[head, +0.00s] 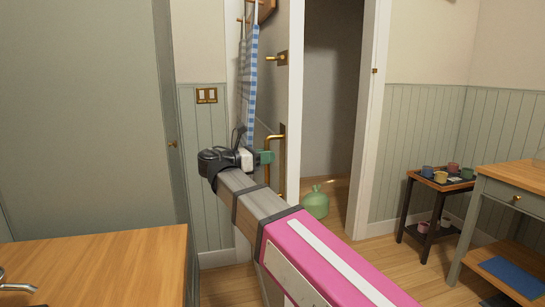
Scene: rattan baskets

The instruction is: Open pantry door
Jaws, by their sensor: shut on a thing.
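The pantry door (295,100) stands partly open in the head view, with its white edge facing me. A brass pull handle (282,185) is on its left face, and a brass fitting (277,58) sits higher up. My gripper (268,157), with green fingertips, is at the upright bar of the pull handle and shut on it. The exact grip is small and partly hidden by the fingers. The doorway (332,90) shows to the right of the door edge, up to the white frame (368,130).
A green sack (316,203) sits on the floor inside the doorway. A blue-checked towel (251,85) hangs left of the door edge. A small dark table (409,187) with cups and a wooden-topped desk (522,174) stand right. A wooden counter (100,265) is front left.

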